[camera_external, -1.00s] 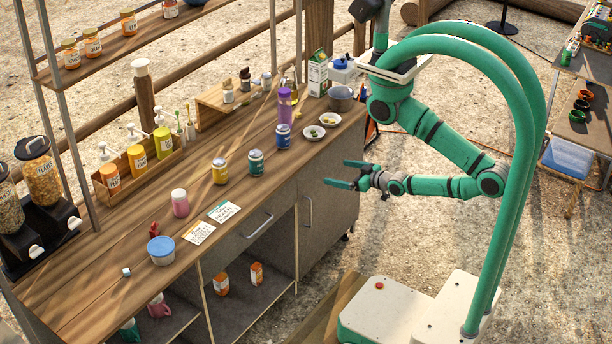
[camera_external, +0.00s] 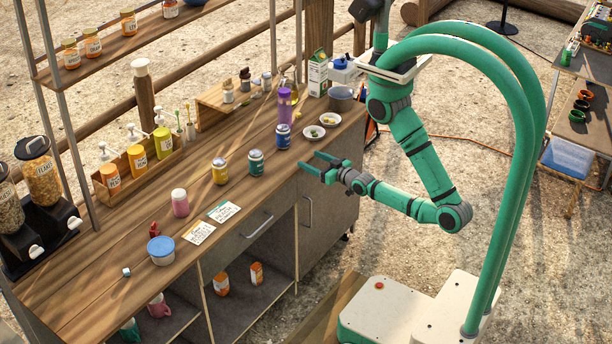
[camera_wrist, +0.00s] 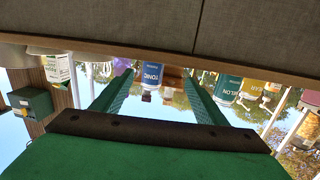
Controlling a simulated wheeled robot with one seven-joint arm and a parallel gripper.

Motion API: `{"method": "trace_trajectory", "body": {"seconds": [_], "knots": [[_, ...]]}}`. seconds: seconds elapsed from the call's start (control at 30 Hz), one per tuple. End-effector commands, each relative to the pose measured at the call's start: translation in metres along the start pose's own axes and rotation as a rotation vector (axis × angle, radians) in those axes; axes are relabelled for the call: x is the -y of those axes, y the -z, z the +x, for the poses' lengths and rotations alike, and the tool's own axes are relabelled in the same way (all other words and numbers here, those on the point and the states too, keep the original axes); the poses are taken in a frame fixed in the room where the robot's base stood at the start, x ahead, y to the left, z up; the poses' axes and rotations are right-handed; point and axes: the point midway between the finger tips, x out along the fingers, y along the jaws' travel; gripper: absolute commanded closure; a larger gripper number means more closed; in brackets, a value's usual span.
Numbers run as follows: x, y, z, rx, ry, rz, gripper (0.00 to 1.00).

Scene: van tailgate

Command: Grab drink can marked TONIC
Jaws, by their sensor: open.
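The blue can marked TONIC (camera_wrist: 152,76) shows upside down in the wrist view, framed between my two fingers but beyond them. In the external view it is the blue can (camera_external: 283,137) standing upright on the wooden counter, near its front edge. My gripper (camera_external: 311,162) is open and empty, at the counter's front edge, to the right of and nearer than the can, not touching it. The green can marked MELON (camera_wrist: 228,88) stands to its left in the external view (camera_external: 256,162).
A yellow can (camera_external: 220,171) stands further left on the counter (camera_external: 130,290). A purple-topped bottle (camera_external: 284,105) is just behind the blue can, with small bowls (camera_external: 314,132) and a grey pot (camera_external: 341,98) to the right. The counter's front edge lies close to my fingers.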

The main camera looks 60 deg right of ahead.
Motion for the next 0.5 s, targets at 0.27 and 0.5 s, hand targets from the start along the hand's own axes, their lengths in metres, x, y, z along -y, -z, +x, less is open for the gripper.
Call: {"method": "trace_trajectory", "body": {"seconds": [0.27, 0.5], "knots": [[-0.007, 0.018, 0.057, -0.065, -0.042, -0.009, 0.33], [-0.009, 0.022, 0.076, -0.076, -0.048, -0.012, 0.33]]}}
